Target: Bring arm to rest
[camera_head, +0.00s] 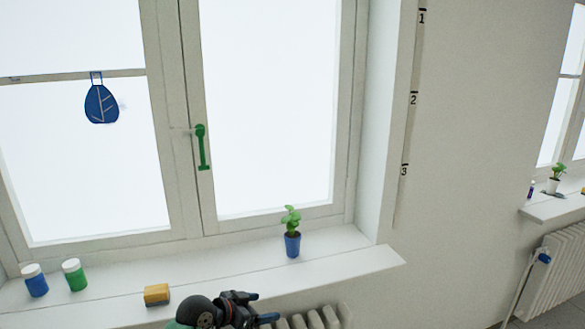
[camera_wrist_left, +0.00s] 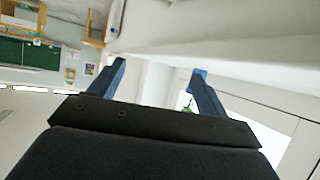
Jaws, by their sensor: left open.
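My left gripper (camera_head: 262,307) is at the bottom of the head view, in front of and below the windowsill, above the radiator. Its two blue fingers are spread apart with nothing between them. In the left wrist view the open fingers (camera_wrist_left: 158,72) show against a pale wall and the room beyond, tilted. My right gripper is not in either view.
The windowsill (camera_head: 335,263) holds a potted plant (camera_head: 292,243), a yellow sponge-like block (camera_head: 157,295), a green jar (camera_head: 75,275) and a blue jar (camera_head: 35,281). The window has a green handle (camera_head: 202,147). A radiator (camera_head: 318,318) stands below the sill.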

